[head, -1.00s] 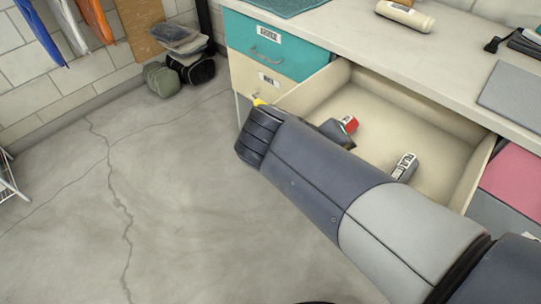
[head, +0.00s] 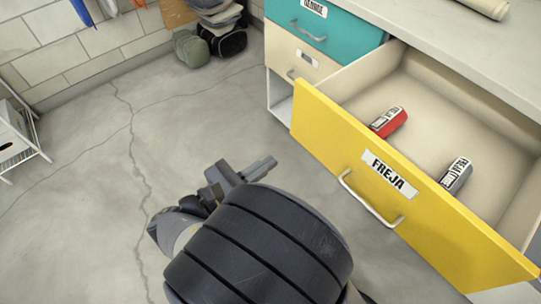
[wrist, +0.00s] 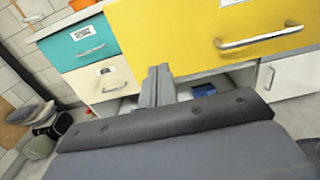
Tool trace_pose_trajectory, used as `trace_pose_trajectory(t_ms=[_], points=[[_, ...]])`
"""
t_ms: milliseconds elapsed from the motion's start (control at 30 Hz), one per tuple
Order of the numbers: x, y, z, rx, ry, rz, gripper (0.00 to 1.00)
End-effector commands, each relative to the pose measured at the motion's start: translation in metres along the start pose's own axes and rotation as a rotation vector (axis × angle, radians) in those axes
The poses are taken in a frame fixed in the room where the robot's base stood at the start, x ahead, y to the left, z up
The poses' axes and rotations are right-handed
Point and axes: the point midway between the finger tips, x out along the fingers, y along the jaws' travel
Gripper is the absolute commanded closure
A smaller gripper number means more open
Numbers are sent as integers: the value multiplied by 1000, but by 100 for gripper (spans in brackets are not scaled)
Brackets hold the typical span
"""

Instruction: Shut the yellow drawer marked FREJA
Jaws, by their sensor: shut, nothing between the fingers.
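The yellow drawer (head: 345,140) marked FREJA stands pulled out from the desk in the head view, its inside in plain sight. Its label (head: 389,174) sits above a metal bar handle (head: 368,200). A red can (head: 388,122) and a grey can (head: 455,175) lie inside. My gripper (head: 268,163) is shut and empty, in front and to the left of the drawer front, apart from it. In the wrist view my gripper (wrist: 158,80) shows below and left of the yellow front (wrist: 190,35) and its handle (wrist: 258,38).
A teal drawer (head: 340,30) and a cream drawer (head: 287,55) are shut at the left. The worktop (head: 470,45) lies above. Bags (head: 222,40) rest by the wall, and a white rack (head: 20,135) stands far left. The floor between is clear.

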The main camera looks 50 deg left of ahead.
Motion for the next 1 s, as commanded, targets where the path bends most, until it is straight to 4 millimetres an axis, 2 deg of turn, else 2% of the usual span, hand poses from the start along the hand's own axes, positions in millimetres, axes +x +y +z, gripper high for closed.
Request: trace_pose_trajectory(t_ms=[300, 500, 700, 1000], points=[[71, -1, -3, 1, 2, -6, 100], [102, -1, -2, 3, 2, -5, 100], [116, -1, -1, 2, 2, -2, 100], [118, -1, 0, 2, 2, -1, 100]])
